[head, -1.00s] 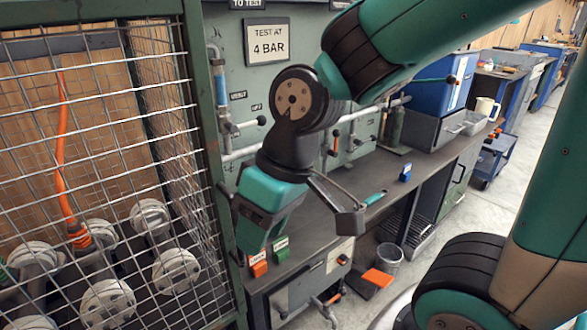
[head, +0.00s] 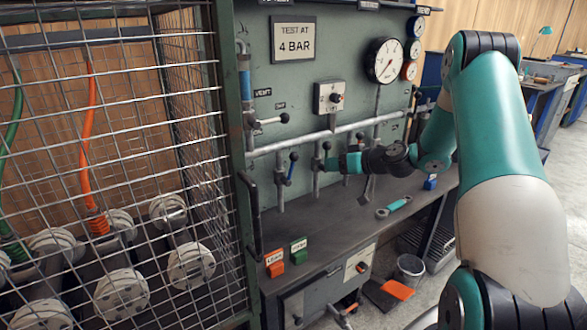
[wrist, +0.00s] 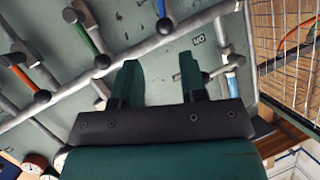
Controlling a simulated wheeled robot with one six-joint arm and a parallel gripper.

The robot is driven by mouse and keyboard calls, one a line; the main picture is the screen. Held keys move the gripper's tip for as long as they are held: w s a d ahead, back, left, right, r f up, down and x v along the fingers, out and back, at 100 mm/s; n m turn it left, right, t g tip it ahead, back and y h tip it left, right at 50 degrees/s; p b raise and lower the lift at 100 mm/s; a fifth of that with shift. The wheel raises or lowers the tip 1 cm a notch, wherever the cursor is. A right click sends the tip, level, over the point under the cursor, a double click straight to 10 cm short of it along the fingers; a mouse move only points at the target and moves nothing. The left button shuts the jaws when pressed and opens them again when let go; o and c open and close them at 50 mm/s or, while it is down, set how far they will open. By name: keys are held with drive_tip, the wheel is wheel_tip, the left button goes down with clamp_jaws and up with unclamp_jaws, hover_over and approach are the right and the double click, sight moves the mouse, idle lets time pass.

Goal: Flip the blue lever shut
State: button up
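The blue lever (head: 290,170) stands nearly upright, black knob on top, on a valve low on the green test panel in the head view. In the wrist view, the blue lever (wrist: 161,9) is cut by the top edge, its black knob hanging towards the gap between my fingers. My gripper (head: 330,163) is to the right of the lever in the head view, close to the panel pipes and apart from the lever. In the wrist view my gripper (wrist: 158,72) is open and empty, its two green fingers well apart.
A black-knobbed vent lever (head: 268,121) is to the upper left. A grey pipe (head: 270,150) crosses the panel. The wire cage (head: 180,110) stands left.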

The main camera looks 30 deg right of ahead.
drive_tip(key=p+x, duration=0.1)
drive_tip(key=x, duration=1.5)
drive_tip(key=shift+f, duration=0.15)
drive_tip(key=shift+a, duration=0.1)
clamp_jaws()
